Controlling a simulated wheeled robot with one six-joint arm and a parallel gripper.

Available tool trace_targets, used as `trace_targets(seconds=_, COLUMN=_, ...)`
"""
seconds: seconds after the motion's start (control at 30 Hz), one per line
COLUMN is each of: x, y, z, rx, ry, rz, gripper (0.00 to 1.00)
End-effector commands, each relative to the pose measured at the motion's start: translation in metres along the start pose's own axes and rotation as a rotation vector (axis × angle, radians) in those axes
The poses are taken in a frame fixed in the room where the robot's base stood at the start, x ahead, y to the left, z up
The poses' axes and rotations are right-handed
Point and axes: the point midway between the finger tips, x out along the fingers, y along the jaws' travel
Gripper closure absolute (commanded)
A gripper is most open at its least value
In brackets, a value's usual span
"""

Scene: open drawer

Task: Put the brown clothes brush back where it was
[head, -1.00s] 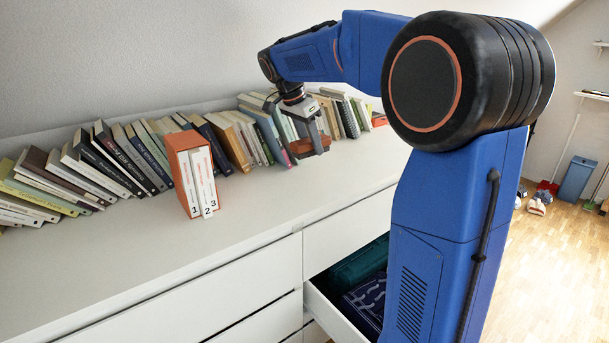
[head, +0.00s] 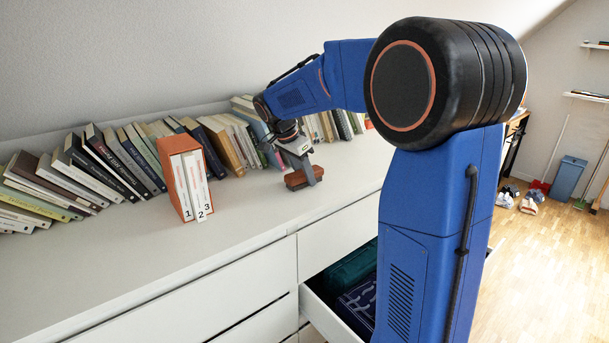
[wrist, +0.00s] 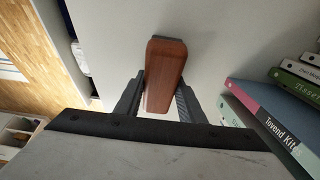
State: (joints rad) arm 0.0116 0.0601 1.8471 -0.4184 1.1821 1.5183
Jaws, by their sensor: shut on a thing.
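The brown clothes brush (head: 304,178) is a reddish-brown wooden block low over the white dresser top, in front of the book row. My gripper (head: 300,172) is above it, pointing down, with its fingers on either side. In the wrist view the brush (wrist: 165,75) lies lengthwise between the two dark fingers of my gripper (wrist: 160,98), which are shut on it. I cannot tell whether the brush touches the dresser top.
A long row of leaning books (head: 100,165) runs along the wall. An orange slipcase (head: 180,178) with white numbered volumes stands left of the brush. An open drawer (head: 345,295) holding dark green and blue patterned cloth juts out below. The dresser top (head: 235,228) in front is clear.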

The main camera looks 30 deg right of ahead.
Motion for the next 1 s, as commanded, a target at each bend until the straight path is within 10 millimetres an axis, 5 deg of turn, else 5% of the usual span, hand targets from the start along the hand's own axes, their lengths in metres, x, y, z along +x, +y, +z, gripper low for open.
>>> trace_targets(seconds=0.17, x=0.002, y=0.000, z=0.001, rx=0.000, ry=0.000, rz=0.000, gripper=0.93)
trace_targets(seconds=0.2, x=0.002, y=0.000, z=0.001, rx=0.000, ry=0.000, rz=0.000, gripper=0.60)
trace_targets(seconds=0.27, x=0.002, y=0.000, z=0.001, rx=0.000, ry=0.000, rz=0.000, gripper=0.46)
trace_targets(seconds=0.67, x=-0.003, y=0.000, z=0.000, rx=0.000, ry=0.000, rz=-0.001, gripper=0.46)
trace_targets(seconds=1.0, x=-0.060, y=-0.001, z=0.000, rx=0.000, ry=0.001, rz=-0.004, gripper=0.46)
